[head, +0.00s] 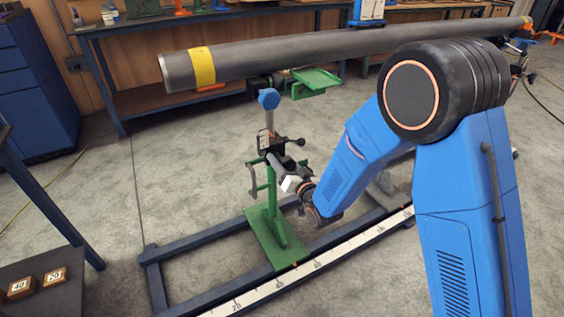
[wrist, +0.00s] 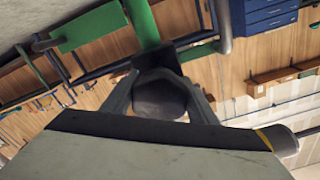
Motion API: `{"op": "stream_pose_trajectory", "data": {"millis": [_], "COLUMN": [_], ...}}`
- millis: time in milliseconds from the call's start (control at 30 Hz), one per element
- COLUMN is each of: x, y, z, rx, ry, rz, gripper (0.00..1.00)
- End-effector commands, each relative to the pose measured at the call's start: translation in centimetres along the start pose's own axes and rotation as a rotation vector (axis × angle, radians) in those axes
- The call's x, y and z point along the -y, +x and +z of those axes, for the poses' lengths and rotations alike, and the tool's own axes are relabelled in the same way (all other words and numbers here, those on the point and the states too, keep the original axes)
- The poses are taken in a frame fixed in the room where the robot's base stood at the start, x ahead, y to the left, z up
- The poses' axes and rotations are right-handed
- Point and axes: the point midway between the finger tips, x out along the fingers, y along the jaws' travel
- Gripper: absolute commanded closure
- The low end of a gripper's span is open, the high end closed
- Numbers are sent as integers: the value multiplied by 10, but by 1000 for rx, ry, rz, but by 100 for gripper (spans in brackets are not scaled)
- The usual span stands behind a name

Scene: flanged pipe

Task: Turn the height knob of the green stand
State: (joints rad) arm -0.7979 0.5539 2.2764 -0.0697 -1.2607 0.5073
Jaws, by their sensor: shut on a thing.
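The green stand (head: 270,195) stands upright on a green base plate on the floor frame, with a grey rod and blue head (head: 268,98) at its top. My gripper (head: 276,160) is at the upper part of its post, just below a black ball-ended lever (head: 301,142). In the wrist view my gripper (wrist: 160,100) has its two grey fingers closed on either side of a dark rounded knob (wrist: 160,98), seemingly the height knob. The green post (wrist: 142,25) shows behind it. In the head view the knob is mostly hidden by my gripper.
A long grey pipe (head: 330,52) with a yellow band runs above and behind the stand. A dark floor frame (head: 190,246) with a marked white scale (head: 340,257) lies around the stand's base. Numbered wooden blocks (head: 38,283) sit at the lower left. Open floor lies to the left.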

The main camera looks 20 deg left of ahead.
Motion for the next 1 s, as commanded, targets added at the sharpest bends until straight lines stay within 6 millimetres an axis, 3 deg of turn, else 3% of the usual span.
{"op": "stream_pose_trajectory", "data": {"millis": [300,767,800,833,867,1000], "x": [0,0,0,0,0,0], "y": [-1,-1,-1,-1,-1,0], "z": [1,1,1,1,1,1], "rx": [2,2,2,2,2,1], "ry": [103,116,115,115,115,115], "rz": [1,1,1,1,1,1], "gripper": [69,69,40,32,28,28]}}
